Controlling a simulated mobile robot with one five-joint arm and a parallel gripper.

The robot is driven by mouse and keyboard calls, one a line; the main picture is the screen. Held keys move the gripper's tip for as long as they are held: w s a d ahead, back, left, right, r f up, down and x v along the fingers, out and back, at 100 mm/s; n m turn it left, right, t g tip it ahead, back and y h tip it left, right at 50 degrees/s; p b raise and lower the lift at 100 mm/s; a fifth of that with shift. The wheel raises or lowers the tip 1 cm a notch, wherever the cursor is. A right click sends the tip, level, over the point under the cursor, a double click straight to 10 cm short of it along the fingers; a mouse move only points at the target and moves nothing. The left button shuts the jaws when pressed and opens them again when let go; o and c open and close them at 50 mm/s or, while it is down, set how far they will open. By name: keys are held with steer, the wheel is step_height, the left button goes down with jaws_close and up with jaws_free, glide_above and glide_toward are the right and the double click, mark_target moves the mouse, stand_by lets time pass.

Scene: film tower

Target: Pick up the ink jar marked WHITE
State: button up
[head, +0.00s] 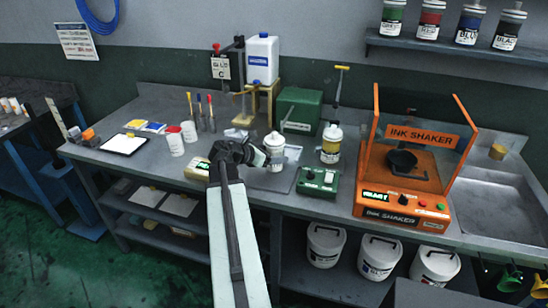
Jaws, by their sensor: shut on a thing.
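A white ink jar (275,147) with a pale lid stands upright in the middle of the bench; I cannot read its label at this size. My arm reaches forward from the bottom of the head view. My gripper (262,155) is at the left side of this jar and shut on it. The dark wrist and jaws hide part of the jar's lower left side. I cannot tell whether the jar is clear of the surface under it.
The orange ink shaker (408,160) is farther right, beside the sink (500,205). White cups (175,141) stand left. Ink jars line the wall shelf (440,44).

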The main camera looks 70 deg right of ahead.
mark_target(275, 133)
step_height(275, 133, up, 10)
steer(key=p, duration=1)
steer(key=shift+r, duration=0.15)
steer(key=shift+f, duration=0.2)
